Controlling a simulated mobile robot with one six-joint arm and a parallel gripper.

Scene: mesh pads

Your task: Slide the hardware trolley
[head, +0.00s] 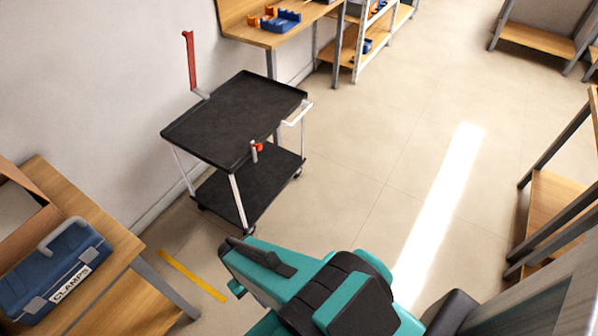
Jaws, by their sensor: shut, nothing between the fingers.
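The hardware trolley (225,118) stands by the left wall, with a black top tray, a black lower shelf (245,195) and pale legs on casters. A white push handle (297,114) sticks out from its right side. Its top tray looks empty. A small grey upright piece with an orange-red part (256,150) shows at its near edge. My gripper (238,265), teal and dark, is in the lower middle, nearer to me than the trolley, and seems apart from it. It is shut with nothing held. My arm hides the floor behind it.
A wooden bench (110,262) at lower left bears a blue case marked CLAMPS (58,270). A yellow strip (192,275) lies on the floor. A workbench (262,36) with blue and orange parts stands beyond the trolley. Wooden shelving (555,200) stands at right. The middle floor (380,150) is clear.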

